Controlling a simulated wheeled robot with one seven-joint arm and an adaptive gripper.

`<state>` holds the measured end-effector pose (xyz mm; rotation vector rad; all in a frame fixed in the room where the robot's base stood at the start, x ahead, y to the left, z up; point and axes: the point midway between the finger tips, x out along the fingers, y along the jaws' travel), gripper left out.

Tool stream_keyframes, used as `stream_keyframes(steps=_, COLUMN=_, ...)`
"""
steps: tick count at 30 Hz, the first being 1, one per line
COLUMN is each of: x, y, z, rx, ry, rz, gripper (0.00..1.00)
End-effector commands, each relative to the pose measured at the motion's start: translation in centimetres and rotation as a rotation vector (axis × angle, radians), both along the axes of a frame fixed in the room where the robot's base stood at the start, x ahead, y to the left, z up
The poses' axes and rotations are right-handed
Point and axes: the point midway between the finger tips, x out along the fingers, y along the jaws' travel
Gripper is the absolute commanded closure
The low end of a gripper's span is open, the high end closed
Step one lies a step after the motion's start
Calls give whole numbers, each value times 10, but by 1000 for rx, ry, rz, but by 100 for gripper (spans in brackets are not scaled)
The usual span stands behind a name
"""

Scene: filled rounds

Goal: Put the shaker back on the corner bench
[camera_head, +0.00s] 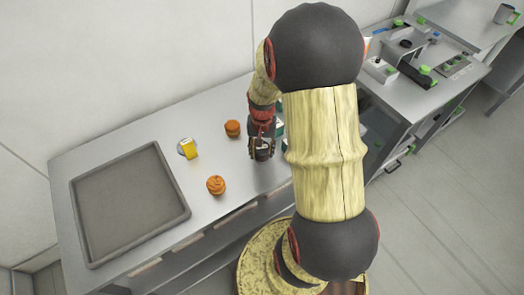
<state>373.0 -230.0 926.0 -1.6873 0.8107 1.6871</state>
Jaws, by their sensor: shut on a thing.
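My gripper (262,148) is over the steel bench (160,135), pointing down, to the right of two orange-brown round items. It is shut on a small dark thing with a pale top (263,155), which I take to be the shaker. The fingers cover much of it, and I cannot tell whether its base touches the bench. A second steel bench (455,22) stands at the far upper right with a grey mug (504,13) on it. I cannot tell for certain which bench is the corner bench.
A large grey tray (183,213) lies on the left of the near bench. A yellow item (190,148) stands on a small grey disc. The orange-brown items (232,128) and (216,185) stand nearby. A counter with green-topped items (424,70) is at right. My arm hides the middle.

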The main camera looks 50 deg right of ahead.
Motion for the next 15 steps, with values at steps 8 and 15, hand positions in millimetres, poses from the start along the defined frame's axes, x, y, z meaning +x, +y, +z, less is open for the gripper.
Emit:
stream_keyframes(steps=8, x=0, y=0, z=-3, rx=1, ry=1, rz=0, gripper=56)
stream_keyframes(steps=15, x=0, y=0, z=-3, rx=1, ry=1, rz=0, gripper=43)
